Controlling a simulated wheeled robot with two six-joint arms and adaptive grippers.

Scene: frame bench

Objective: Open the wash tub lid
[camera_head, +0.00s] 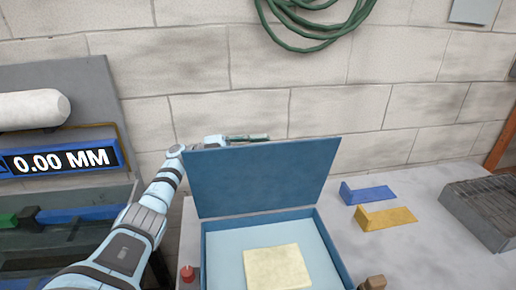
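The blue wash tub (340,262) stands on the bench at the bottom middle. Its blue lid (265,178) stands raised at the tub's back edge, tilted steeply up, so the tub is open. A pale yellow square piece (277,268) lies in the light blue inside of the tub. My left arm reaches in from the left, and my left gripper (250,138) is at the lid's top edge, partly hidden behind it. Its fingers show as a thin dark green strip, and I cannot tell whether they touch the lid or how far apart they are. My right gripper is not in view.
Blue (368,194) and yellow (386,218) angled brackets lie right of the tub. A grey ribbed block (485,212) sits farther right. A red knob (187,273) and a brown block (375,283) flank the tub. A display panel (62,158) stands at left. A green hose (315,25) hangs on the wall.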

